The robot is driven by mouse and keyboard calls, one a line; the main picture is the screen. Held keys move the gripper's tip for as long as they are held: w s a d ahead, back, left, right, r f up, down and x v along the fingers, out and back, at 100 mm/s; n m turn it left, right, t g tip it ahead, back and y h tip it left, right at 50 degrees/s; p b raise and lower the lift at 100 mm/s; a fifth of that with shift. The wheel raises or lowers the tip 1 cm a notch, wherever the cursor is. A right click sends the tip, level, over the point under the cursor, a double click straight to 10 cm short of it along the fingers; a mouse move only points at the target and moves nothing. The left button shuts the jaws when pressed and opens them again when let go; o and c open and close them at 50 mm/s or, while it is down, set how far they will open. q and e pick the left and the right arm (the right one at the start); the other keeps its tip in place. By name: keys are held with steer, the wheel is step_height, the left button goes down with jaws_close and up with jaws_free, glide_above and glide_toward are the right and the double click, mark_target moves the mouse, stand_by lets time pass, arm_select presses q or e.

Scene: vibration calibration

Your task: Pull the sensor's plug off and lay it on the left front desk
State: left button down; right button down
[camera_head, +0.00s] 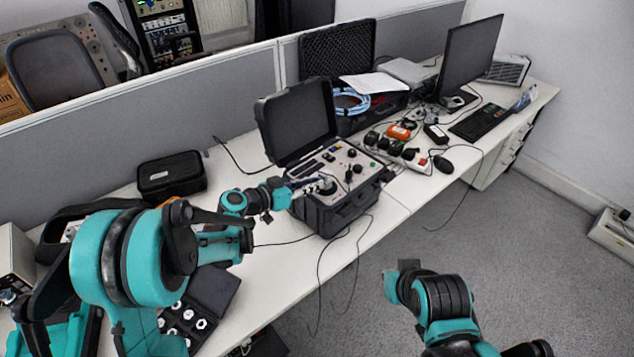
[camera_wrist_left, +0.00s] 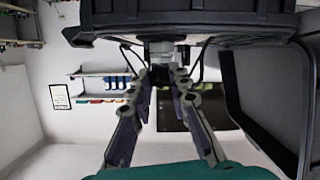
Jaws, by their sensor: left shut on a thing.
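The open black instrument case (camera_head: 345,215) stands on the white desk (camera_head: 270,283), its control panel facing up. My left gripper (camera_head: 326,186) reaches in from the left over the left part of that panel. In the left wrist view the case shows as a dark mass (camera_wrist_left: 190,18) across the top. There the fingers of my left gripper (camera_wrist_left: 163,78) close in just at a small pale grey cylindrical piece (camera_wrist_left: 160,48), with thin dark cables beside it. The gripper is shut on a small part, probably the sensor's plug; the fingers hide most of it.
A black pouch (camera_head: 171,174) lies left of the case. A tray of white pieces (camera_head: 190,318) lies at the left front. Cables hang over the desk's front edge. A power strip (camera_head: 400,152) and monitor (camera_head: 470,55) stand to the right. Bare desk shows in front of the pouch.

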arm_select(q)
steer(key=shift+w+n+g+h+b, duration=0.1)
steer(key=shift+n+g+h+b, duration=0.4)
steer(key=shift+n, duration=0.9)
steer(key=shift+a+f+n+b, duration=0.1)
steer(key=shift+n+b, duration=0.2)
steer(key=shift+n+h, duration=0.4)
steer(key=shift+n+g+h+b, duration=0.3)
steer(key=shift+n+b, duration=0.4)
steer(key=shift+n, duration=0.2)
steer(key=shift+s+a, duration=0.4)
steer(key=shift+a, duration=0.2)
stand_by(0.5)
stand_by(0.3)
steer(key=shift+s+a+b, duration=0.4)
steer(key=shift+s+a, duration=0.75)
steer(key=shift+a, duration=0.2)
